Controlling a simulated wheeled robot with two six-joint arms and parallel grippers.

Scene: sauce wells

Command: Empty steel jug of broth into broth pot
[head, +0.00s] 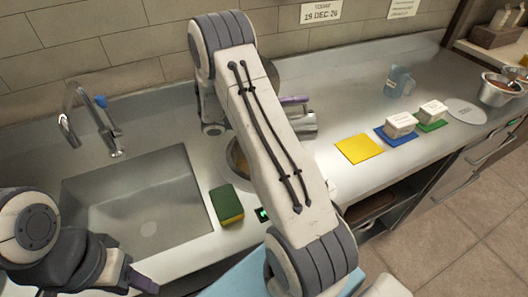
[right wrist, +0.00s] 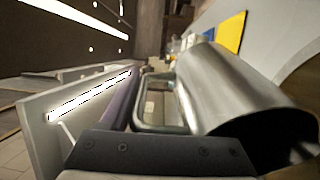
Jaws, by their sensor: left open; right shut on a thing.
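The steel jug (head: 303,122) shows in part behind my right arm in the head view, above the counter. In the right wrist view, the jug (right wrist: 230,88) fills the right side, with its handle (right wrist: 150,115) at the gripper. My right gripper (right wrist: 130,108) is shut on that handle; in the head view only a purple finger (head: 293,100) shows beside the jug. The round broth pot (head: 236,160), yellowish inside, is mostly hidden behind my right arm. The jug's contents and exact tilt cannot be told. My left gripper (head: 143,284) is open and empty at the lower left.
A sink (head: 140,200) with a tap (head: 95,120) lies left. A green-and-yellow sponge (head: 227,205) sits between sink and arm. To the right are a yellow mat (head: 359,149), white tubs (head: 400,124) on blue and green mats, a clear bluish jug (head: 398,82) and steel bowls (head: 497,90).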

